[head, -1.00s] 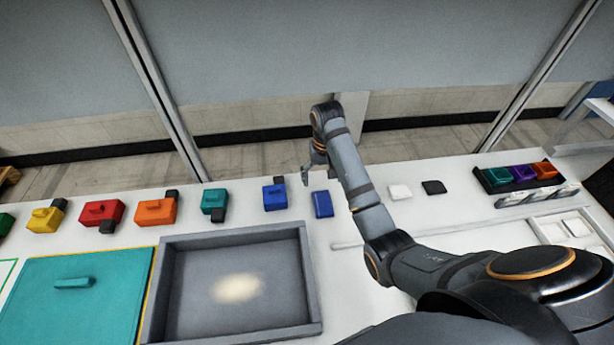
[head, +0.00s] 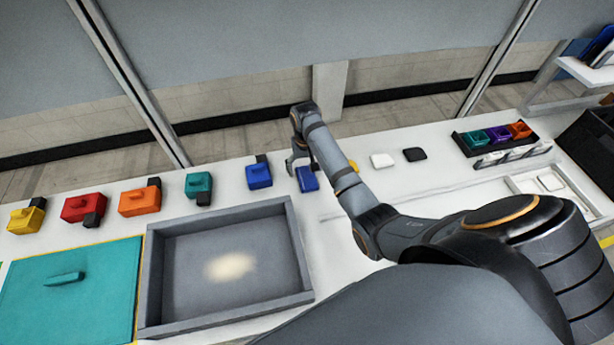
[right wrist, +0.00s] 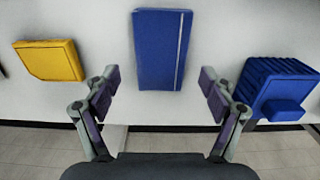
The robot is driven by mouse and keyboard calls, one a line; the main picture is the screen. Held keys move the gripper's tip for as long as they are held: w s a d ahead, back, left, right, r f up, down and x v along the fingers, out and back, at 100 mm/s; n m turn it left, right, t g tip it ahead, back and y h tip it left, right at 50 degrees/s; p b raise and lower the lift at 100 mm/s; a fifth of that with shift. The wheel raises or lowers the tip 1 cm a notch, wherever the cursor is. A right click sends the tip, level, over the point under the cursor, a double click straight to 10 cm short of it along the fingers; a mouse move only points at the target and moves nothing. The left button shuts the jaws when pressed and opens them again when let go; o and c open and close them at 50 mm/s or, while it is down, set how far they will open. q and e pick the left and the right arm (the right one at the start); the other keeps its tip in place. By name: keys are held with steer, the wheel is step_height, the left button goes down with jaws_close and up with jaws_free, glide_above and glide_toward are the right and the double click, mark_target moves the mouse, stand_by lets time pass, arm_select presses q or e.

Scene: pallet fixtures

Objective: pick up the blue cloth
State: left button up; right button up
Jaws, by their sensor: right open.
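The blue cloth (head: 307,179) is a folded rectangle with a pale line along one side. It lies on the white table near its far edge, partly beside my right arm in the head view. In the right wrist view the cloth (right wrist: 162,50) lies beyond and between the fingertips. My right gripper (head: 297,160) is open and empty, just short of the cloth at its far side; its two fingers (right wrist: 160,88) stand apart in the right wrist view. My left gripper is not in view.
A ribbed blue block (head: 259,176) stands left of the cloth. White (head: 382,160) and black (head: 415,154) pieces lie further right. A grey tray (head: 152,285) and teal panel (head: 70,300) lie in front.

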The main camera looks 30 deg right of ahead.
mark_target(306, 174)
steer(key=shift+w+f, duration=0.1)
steer(key=shift+f, duration=0.65)
steer(key=c, duration=1.2)
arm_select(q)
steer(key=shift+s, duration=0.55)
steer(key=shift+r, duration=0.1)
arm_select(e)
steer(key=shift+r, duration=0.15)
